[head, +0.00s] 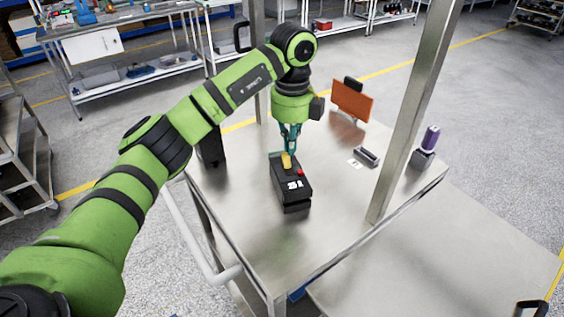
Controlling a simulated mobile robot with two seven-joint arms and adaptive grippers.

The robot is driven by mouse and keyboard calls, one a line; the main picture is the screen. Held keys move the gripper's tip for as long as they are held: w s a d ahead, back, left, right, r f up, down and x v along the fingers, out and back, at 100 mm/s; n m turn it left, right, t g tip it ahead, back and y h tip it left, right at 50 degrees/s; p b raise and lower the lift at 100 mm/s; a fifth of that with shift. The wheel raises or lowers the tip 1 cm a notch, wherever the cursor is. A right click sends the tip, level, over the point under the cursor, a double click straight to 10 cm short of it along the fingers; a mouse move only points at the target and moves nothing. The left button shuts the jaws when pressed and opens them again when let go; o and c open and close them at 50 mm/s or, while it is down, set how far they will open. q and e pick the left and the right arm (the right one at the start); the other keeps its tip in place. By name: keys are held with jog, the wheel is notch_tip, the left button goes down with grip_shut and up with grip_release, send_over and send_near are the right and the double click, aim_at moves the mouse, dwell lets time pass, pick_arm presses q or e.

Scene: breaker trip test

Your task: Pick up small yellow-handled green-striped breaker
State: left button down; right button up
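A small yellow part (287,160), which looks like the breaker's handle, shows at the far end of a black box (291,187) on the metal table. The box also has a red button and white markings on top. I cannot make out a green stripe at this size. My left gripper (289,151) points down from above, with its teal fingertips at the yellow part. I cannot tell whether the fingers are closed on it or only around it. The breaker's body is not clearly visible. My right gripper is not in view.
The metal table (245,225) has a post (415,110) at its right. An orange panel (352,101), a small grey tray (367,156) and a purple-topped item (430,140) stand to the right. The front of the table is clear. Shelving (120,50) stands behind.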

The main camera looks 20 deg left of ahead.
pick_arm(q)
jog(key=shift+w+r, duration=0.2)
jog(key=shift+w, duration=0.2)
jog(key=shift+c, duration=2)
grip_release()
